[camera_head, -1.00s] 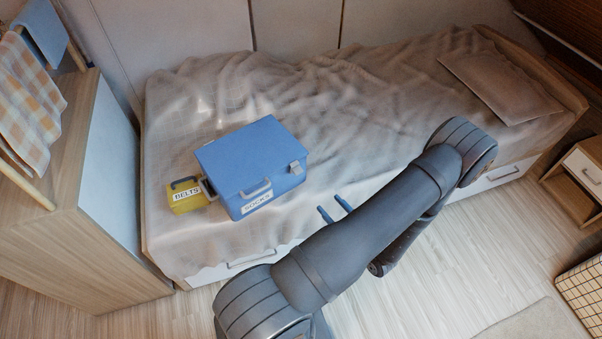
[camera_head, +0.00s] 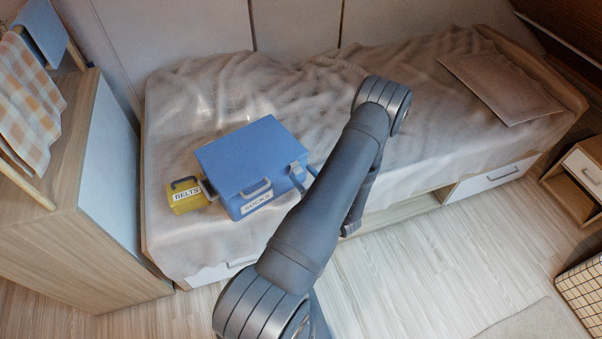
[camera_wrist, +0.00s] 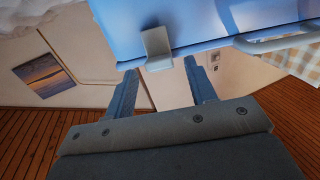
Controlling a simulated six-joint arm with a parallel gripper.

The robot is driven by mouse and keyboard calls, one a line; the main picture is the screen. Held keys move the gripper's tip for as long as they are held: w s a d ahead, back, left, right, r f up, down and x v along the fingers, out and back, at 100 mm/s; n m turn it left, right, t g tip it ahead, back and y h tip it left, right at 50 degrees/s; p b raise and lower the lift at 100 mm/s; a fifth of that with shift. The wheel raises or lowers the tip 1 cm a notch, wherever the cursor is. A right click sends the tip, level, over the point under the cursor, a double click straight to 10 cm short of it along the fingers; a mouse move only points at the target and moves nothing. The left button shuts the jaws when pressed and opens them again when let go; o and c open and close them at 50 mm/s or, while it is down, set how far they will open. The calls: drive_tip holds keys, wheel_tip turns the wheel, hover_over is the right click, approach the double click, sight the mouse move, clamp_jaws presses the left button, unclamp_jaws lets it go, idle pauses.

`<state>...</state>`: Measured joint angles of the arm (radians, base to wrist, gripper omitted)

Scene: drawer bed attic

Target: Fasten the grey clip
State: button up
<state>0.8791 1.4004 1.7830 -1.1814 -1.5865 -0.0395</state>
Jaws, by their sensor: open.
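The grey clip (camera_head: 297,168) is on the right part of the blue box's front, near the lid edge. The blue box (camera_head: 240,165) has a closed-looking lid, a grey handle and a SOCKS label. In the wrist view the clip (camera_wrist: 157,45) is a bent plate with its end sticking out; I cannot tell whether it is latched. My gripper (camera_head: 306,176) is at the box's right front corner. In the wrist view my gripper (camera_wrist: 160,68) is open, its fingers on either side of the clip's end, with nothing held. Contact with the clip is unclear.
A yellow box (camera_head: 186,196) labelled BELTS stands left of the blue box, with a grey part (camera_head: 208,188) between them. Both stand on the rumpled bed (camera_head: 400,140). A wooden cabinet (camera_head: 75,230) stands at the left.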

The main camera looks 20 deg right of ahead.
drive_tip(key=shift+x, duration=0.85)
drive_tip(key=c, duration=1)
drive_tip(key=shift+w+r+g, duration=0.2)
drive_tip(key=shift+r+g, duration=0.15)
drive_tip(key=shift+g, duration=0.25)
drive_tip(key=shift+w+a+r+g+h, duration=0.2)
drive_tip(key=shift+w+g+h, duration=0.15)
drive_tip(key=shift+g, duration=0.45)
drive_tip(key=o, duration=1)
drive_tip(key=shift+s, duration=0.1)
